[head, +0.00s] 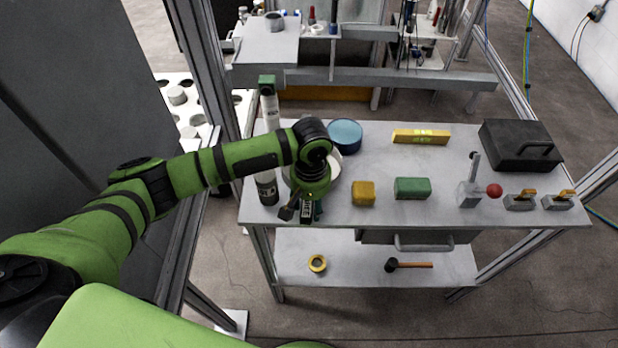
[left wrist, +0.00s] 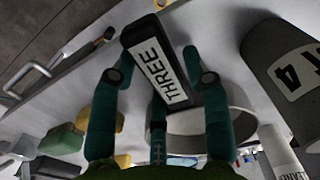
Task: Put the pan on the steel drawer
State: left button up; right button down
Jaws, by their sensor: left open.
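The pan (head: 335,165) seems to be the pale round vessel near the table's left end, mostly hidden by my left arm. In the left wrist view its pale round wall (left wrist: 212,122) shows, with a black block labelled THREE (left wrist: 165,75), apparently its handle, in front. My left gripper (head: 306,209) is open over the table's front left. In the left wrist view its teal fingers (left wrist: 156,78) stand on either side of the block; contact cannot be told. The steel drawer (head: 378,237) hangs under the tabletop, right of the gripper. My right gripper is not in view.
The tabletop (head: 450,155) holds a blue tin (head: 345,133), yellow block (head: 363,194), green block (head: 412,188), black case (head: 520,145) and red-knobbed lever (head: 493,190). A cylinder (head: 266,188) stands left of the gripper. A mallet (head: 410,265) and tape roll (head: 317,263) lie on the lower shelf.

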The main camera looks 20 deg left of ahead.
pick_arm(q)
jog(key=shift+d, duration=0.1)
grip_shut()
